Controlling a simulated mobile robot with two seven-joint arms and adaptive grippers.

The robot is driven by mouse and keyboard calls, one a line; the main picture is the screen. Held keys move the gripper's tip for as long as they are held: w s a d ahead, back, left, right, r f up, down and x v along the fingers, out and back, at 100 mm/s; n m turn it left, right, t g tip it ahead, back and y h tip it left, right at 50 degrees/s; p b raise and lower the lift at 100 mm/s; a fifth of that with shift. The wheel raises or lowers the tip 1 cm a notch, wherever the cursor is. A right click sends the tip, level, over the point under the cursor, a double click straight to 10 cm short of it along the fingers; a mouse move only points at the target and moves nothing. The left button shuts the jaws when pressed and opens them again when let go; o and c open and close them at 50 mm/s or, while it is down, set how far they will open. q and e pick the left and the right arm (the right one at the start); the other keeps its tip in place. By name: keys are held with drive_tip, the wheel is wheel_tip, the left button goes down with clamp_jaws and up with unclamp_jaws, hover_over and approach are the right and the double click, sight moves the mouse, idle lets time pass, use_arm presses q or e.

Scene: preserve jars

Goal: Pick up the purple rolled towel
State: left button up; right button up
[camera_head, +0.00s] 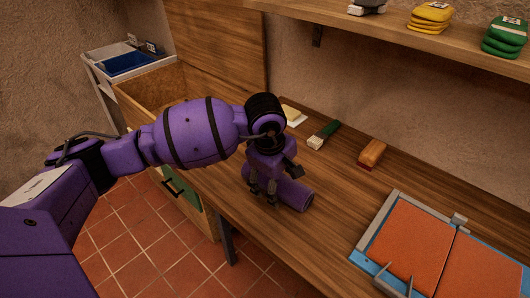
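The purple rolled towel (292,194) lies on the wooden worktop near its front edge. Its right end shows clear, and its left part is partly hidden by my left gripper. My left gripper (270,187) is purple and dark grey and points down over the towel's left and middle part. Its dark fingers are at the towel, some in front of it and one part on the far side. I cannot tell whether they are pressed on it or stand apart. My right gripper does not show.
Behind the towel lie a yellow block (291,113), a green-handled brush (324,135) and an orange-brown block (372,153). A blue-edged frame with orange panels (405,240) is at right. A shelf (400,28) with folded cloths hangs above. An open wooden drawer or box (150,88) is at left.

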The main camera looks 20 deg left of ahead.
use_arm(q)
drive_tip(key=shift+c, duration=0.5)
drive_tip(key=shift+r, duration=0.1)
drive_tip(key=c, duration=1.1)
drive_tip(key=shift+c, duration=0.8)
drive_tip(key=shift+r, duration=0.1)
